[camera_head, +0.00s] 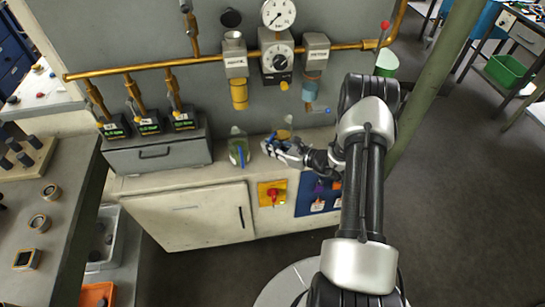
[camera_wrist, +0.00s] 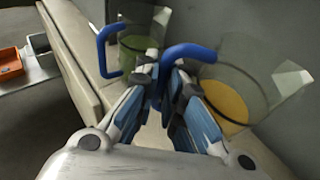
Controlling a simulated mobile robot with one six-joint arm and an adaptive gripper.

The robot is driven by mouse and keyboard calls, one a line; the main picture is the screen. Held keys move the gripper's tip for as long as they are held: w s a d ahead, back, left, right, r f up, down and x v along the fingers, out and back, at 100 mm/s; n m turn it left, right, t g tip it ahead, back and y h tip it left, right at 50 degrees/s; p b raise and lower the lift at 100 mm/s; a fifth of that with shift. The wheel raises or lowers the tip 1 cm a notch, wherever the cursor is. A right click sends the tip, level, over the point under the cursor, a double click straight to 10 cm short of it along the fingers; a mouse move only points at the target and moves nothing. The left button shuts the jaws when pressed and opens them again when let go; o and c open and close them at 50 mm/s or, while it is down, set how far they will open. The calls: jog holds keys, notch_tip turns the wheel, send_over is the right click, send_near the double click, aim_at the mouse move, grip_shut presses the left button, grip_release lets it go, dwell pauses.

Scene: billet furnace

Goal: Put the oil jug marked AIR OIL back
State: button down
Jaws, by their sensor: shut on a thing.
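A clear jug with amber oil (camera_wrist: 226,102) and a blue handle (camera_wrist: 190,51) is at the right in the wrist view. In the head view this jug (camera_head: 285,133) shows partly behind my gripper (camera_head: 270,147). My gripper, also in the wrist view (camera_wrist: 166,72), is shut on the blue handle. A second jug with green oil (camera_wrist: 134,52) and a blue handle stands to the left, on the cabinet top in the head view (camera_head: 236,151). Pale labels show on the jugs, but I cannot read AIR OIL on either. I cannot tell whether the held jug touches the cabinet top.
The cabinet (camera_head: 185,217) has a pale top against a grey panel. Brass pipes (camera_head: 160,67), a gauge (camera_head: 278,14) and filter units (camera_head: 235,65) are above. A grey drawer box (camera_head: 160,155) stands left of the green jug. A green post (camera_head: 433,85) rises at the right.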

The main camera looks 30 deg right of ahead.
jog(key=shift+f+b, duration=0.6)
jog(key=shift+f, duration=1.35)
jog(key=shift+f, duration=0.1)
jog(key=shift+f, duration=0.15)
jog(key=c, duration=1.7)
grip_release()
